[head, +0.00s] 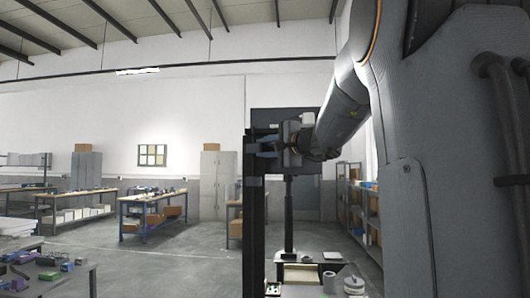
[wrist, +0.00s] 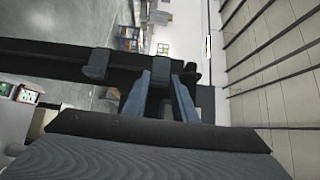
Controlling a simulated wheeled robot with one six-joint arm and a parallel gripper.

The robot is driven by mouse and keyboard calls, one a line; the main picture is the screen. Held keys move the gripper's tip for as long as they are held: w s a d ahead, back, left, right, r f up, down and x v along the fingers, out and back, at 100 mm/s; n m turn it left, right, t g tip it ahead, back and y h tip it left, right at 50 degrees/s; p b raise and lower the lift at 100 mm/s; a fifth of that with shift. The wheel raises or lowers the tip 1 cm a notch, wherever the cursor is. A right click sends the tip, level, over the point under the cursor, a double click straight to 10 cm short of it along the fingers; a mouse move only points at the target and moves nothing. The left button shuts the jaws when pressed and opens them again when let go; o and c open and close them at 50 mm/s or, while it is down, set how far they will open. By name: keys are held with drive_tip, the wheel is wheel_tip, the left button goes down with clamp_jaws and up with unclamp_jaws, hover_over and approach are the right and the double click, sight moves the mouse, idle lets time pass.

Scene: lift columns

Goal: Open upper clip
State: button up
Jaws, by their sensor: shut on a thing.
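A dark upright lift column (head: 253,235) stands in the middle of the head view. It runs sideways across the wrist view (wrist: 45,55). My gripper (head: 266,147) is at the column's upper part. In the wrist view, the two blue-grey fingers of my gripper (wrist: 163,80) meet the column's edge and are shut on a small dark part, which appears to be the upper clip (wrist: 164,68). The fingers hide much of it, so its exact position is unclear. A grey block (wrist: 98,63) sits on the column beside the fingers, apart from them.
A dark panel (head: 285,120) stands behind my gripper. Below is a bench (head: 300,258) with a white cylinder (head: 329,282) and other small items. Workbenches (head: 150,200) stand at the left and a shelf rack (head: 360,205) at the right. Open floor lies left of the column.

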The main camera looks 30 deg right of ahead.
drive_tip(key=shift+s+a+f+m+h+b, duration=0.15)
drive_tip(key=shift+a+m+h+b, duration=0.5)
drive_tip(key=shift+h+b, duration=0.75)
drive_tip(key=shift+s+a+f+m+h+b, duration=0.1)
drive_tip(key=shift+a+m+h+b, duration=0.5)
drive_tip(key=shift+b, duration=1.25)
drive_tip(key=m+h, duration=0.1)
drive_tip(key=h, duration=0.1)
drive_tip(key=a+m+h+b, duration=0.1)
drive_tip(key=m+h, duration=0.1)
drive_tip(key=shift+s+a+r+g, duration=0.1)
drive_tip(key=shift+a+g, duration=0.1)
drive_tip(key=shift+g, duration=0.1)
drive_tip(key=m+g+h+p, duration=0.8)
drive_tip(key=m+g+h, duration=0.3)
drive_tip(key=g+h, duration=0.1)
approach(248, 146)
drive_tip(key=shift+s+d+f, duration=0.15)
drive_tip(key=shift+d+f, duration=0.05)
drive_tip(key=shift+d, duration=0.55)
drive_tip(key=shift+s+d+f, duration=0.1)
drive_tip(key=shift+d+f, duration=0.05)
drive_tip(key=shift+d, duration=0.6)
drive_tip(key=o, duration=1)
drive_tip(key=shift+d, duration=0.1)
drive_tip(key=shift+o, duration=0.2)
